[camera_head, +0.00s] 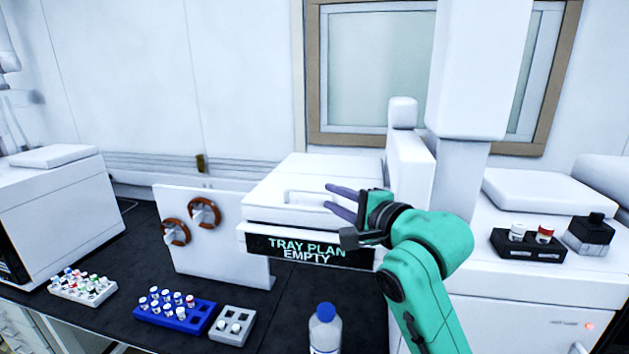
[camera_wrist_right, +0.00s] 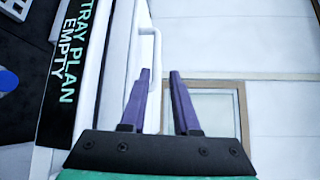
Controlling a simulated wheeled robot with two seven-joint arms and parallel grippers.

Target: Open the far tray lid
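A white tray unit (camera_head: 260,208) stands on the dark bench with a "TRAY PLAN EMPTY" label (camera_head: 300,249) on its front. Its white lid (camera_head: 330,163) looks closed, with a raised white bar handle (camera_head: 305,191) on top. My right gripper (camera_head: 328,197) is above the lid's right part, with its purple fingers apart and pointing left. In the right wrist view the gripper (camera_wrist_right: 160,71) is open and empty. The handle (camera_wrist_right: 155,45) shows beyond and partly behind the left finger; contact cannot be told. My left gripper is not in view.
A white panel with two brown rings (camera_head: 215,255) stands left of the tray unit. A blue vial rack (camera_head: 176,321), a grey rack (camera_head: 233,325) and a bottle (camera_head: 325,330) stand in front. A white column (camera_head: 455,185) rises close to the right.

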